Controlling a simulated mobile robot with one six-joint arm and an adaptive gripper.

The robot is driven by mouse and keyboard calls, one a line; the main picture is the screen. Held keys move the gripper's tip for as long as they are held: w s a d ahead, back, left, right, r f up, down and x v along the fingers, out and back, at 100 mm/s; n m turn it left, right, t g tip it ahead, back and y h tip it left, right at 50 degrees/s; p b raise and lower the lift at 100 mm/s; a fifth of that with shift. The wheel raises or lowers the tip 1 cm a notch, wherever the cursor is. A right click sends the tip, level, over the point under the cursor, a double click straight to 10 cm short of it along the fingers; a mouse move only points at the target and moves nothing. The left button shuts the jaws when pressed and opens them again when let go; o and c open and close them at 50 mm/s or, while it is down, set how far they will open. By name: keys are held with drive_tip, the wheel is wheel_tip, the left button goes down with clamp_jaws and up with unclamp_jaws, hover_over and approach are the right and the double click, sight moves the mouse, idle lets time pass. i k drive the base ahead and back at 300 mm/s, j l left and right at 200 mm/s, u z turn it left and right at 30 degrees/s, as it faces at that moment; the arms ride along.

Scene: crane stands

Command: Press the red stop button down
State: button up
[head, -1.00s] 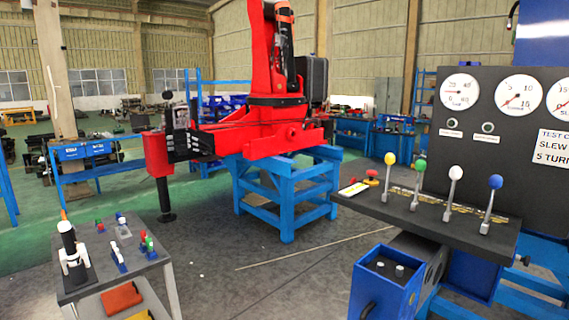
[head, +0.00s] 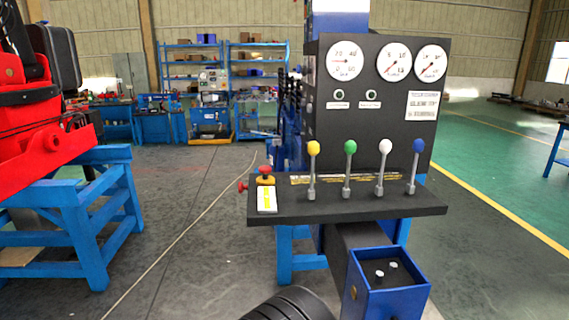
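The red stop button (head: 265,170) is a red mushroom cap on a yellow base (head: 265,180), at the left back end of the black control shelf (head: 340,208). A second red knob (head: 242,187) sticks out from the shelf's left edge. A white and yellow label plate (head: 267,200) lies just in front of the button. Nothing touches the button. My gripper is not in view. A dark ribbed rounded thing shows at the bottom edge; I cannot tell what it is.
Yellow, green, white and blue levers (head: 349,170) stand right of the button, before a gauge panel (head: 375,115). An open blue box (head: 390,285) sits below the shelf. A red crane on a blue stand (head: 85,205) is at left. Floor (head: 190,235) between is mostly clear.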

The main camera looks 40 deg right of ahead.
sight(265, 170)
drive_tip(key=i+z, duration=0.2)
drive_tip(key=z, duration=0.3)
drive_tip(key=i+j+z, duration=0.1)
drive_tip(key=z, duration=0.35)
drive_tip(key=i+j+z, duration=0.15)
drive_tip(key=z, duration=0.35)
drive_tip(key=j+z, duration=0.45)
drive_tip(key=i+j+z, duration=0.15)
drive_tip(key=z, duration=0.35)
drive_tip(key=j+z, duration=0.5)
drive_tip(key=j, duration=0.25)
drive_tip(key=i, duration=0.05)
